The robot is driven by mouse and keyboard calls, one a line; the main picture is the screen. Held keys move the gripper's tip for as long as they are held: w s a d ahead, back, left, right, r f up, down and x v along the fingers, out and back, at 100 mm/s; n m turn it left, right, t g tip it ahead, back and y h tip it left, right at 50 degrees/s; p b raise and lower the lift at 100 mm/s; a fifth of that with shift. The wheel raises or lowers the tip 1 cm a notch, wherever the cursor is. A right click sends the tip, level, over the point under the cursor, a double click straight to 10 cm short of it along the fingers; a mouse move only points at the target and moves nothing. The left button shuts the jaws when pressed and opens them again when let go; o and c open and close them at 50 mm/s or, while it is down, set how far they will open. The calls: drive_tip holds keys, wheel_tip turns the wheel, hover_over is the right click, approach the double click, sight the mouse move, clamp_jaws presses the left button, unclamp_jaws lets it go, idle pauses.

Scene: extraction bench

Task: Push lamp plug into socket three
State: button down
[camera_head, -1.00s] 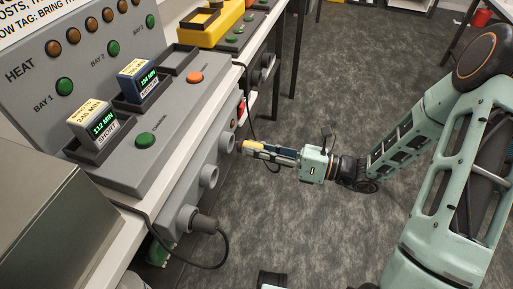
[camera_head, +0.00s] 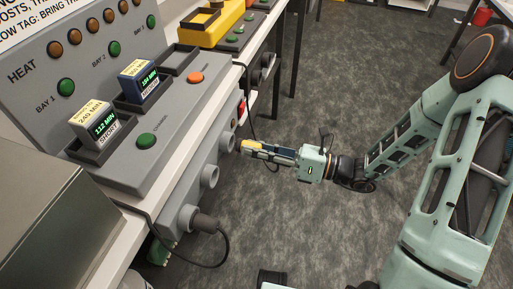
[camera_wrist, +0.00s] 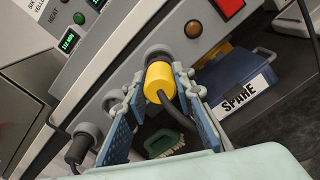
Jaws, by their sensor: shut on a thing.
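The yellow lamp plug (camera_wrist: 160,82) has a black cable running back from it. My gripper (camera_wrist: 157,85) is shut on the plug, with a blue finger pad on either side; it also shows in the head view (camera_head: 258,149). The plug's front end points at the grey socket collar (camera_wrist: 157,51) on the bench front and lies very close to it. I cannot tell whether it has entered. In the head view this socket (camera_head: 227,141) is the farthest of three. The middle socket (camera_head: 210,175) is empty. The nearest socket holds a black plug (camera_head: 205,222).
The grey control panel (camera_head: 180,108) carries buttons and two timer blocks. A blue box marked SPARE (camera_wrist: 236,85) stands right of the plug in the wrist view. A green brush-like item (camera_wrist: 164,144) lies below. The floor (camera_head: 300,225) around my arm is mostly clear.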

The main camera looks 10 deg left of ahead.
drive_tip(key=shift+w+a+p, duration=0.1)
drive_tip(key=shift+a+p, duration=0.2)
drive_tip(key=shift+a, duration=1)
drive_tip(key=c, duration=1.5)
unclamp_jaws()
drive_tip(key=shift+c, duration=0.2)
drive_tip(key=shift+d, duration=0.15)
drive_tip(key=s+d, duration=0.1)
drive_tip(key=d, duration=1)
drive_tip(key=shift+d, duration=0.4)
